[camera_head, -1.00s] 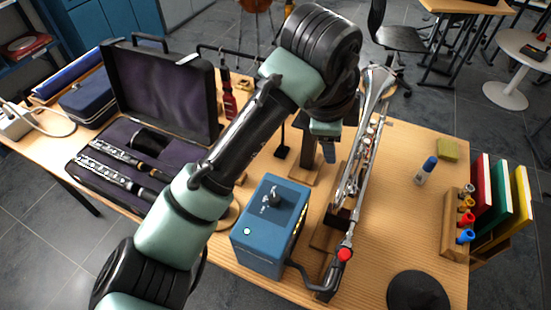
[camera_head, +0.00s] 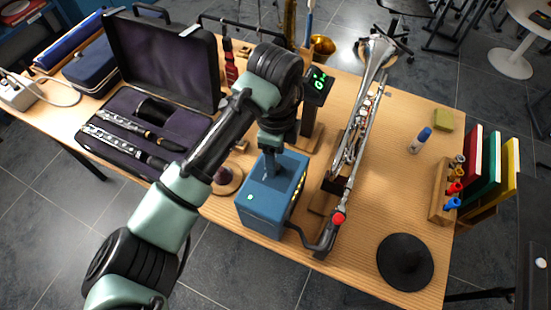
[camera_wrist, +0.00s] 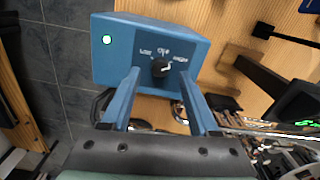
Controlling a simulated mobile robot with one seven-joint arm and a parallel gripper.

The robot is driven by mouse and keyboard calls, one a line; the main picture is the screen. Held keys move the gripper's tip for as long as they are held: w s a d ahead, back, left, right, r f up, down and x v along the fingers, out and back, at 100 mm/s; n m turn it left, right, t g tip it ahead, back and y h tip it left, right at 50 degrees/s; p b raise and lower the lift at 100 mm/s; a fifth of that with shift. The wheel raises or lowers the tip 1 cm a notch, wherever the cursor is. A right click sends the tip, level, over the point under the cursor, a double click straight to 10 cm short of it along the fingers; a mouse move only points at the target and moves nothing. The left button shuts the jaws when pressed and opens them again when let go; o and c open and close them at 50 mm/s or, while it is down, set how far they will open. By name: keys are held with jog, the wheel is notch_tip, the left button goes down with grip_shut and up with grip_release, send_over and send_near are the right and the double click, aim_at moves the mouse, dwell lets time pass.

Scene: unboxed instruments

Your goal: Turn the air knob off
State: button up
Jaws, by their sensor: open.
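The air knob (camera_wrist: 161,68) is a small black dial on top of a blue box (camera_head: 262,212), with LOW, OFF and HIGH lettering around it. The box also shows in the wrist view (camera_wrist: 120,65) with a lit indicator. My gripper (camera_head: 271,172) is above the box and points down at its top; in the head view it hides the knob. In the wrist view my gripper (camera_wrist: 158,74) is open, with one blue finger on each side of the knob and gaps between. I cannot tell clearly which mark the knob points at.
A silver instrument (camera_head: 358,130) on a stand and a red-tipped pipe (camera_head: 338,218) are right of the box. A small green display (camera_head: 318,84) stands behind it. An open case (camera_head: 160,75) lies left. The table's front right holds a black disc (camera_head: 405,262).

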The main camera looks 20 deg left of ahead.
jog(key=shift+f, duration=1.25)
grip_shut()
